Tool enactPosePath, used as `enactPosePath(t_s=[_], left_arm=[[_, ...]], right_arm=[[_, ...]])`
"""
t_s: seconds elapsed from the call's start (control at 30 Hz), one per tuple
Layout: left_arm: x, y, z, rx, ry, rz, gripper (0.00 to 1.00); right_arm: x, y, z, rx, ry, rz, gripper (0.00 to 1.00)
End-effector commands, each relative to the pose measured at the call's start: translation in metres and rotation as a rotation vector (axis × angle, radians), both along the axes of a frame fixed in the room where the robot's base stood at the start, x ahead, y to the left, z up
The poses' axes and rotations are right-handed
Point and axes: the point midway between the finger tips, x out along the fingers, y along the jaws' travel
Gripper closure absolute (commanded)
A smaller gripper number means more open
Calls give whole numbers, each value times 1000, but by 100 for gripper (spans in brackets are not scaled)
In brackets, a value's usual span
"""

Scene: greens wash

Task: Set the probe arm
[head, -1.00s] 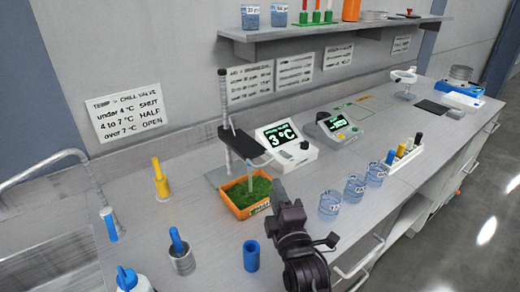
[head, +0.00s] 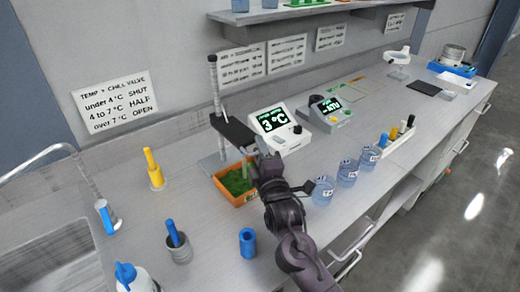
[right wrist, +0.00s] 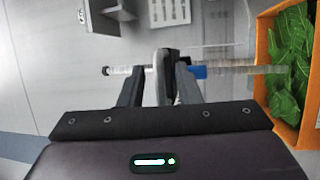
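The black probe arm (head: 232,132) sticks out from a grey stand post (head: 214,90) over an orange tray (head: 234,202) of greens (head: 236,181). My right gripper (head: 264,160) is at the free end of the arm, and hides the probe in the head view. In the right wrist view the fingers (right wrist: 158,88) stand on either side of the dark arm end (right wrist: 162,62), with narrow gaps; they look open. The blue probe top (right wrist: 200,72) shows beside one finger. The greens (right wrist: 292,65) lie at the right there. My left gripper is out of view.
A white meter (head: 280,130) reading 3 °C stands close behind my gripper. Beakers (head: 323,191) stand to its right. A blue cup (head: 248,243), a grey cup (head: 179,247) and a yellow tool (head: 154,170) stand to the left. A sink (head: 45,225) is at far left.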

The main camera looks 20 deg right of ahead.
Motion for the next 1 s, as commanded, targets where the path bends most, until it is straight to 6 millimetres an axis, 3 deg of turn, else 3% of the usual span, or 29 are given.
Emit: enactPosePath(t_s=[0.07,0.3,0.7,0.87,1.0], left_arm=[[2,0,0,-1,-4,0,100],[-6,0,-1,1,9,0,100],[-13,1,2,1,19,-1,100],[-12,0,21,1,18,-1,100],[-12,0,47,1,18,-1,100]], right_arm=[[0,0,0,0,0,0,69],[0,0,0,0,1,0,100],[0,0,4,0,0,0,100],[0,0,27,-1,-3,0,100],[0,0,57,0,-4,1,100]])
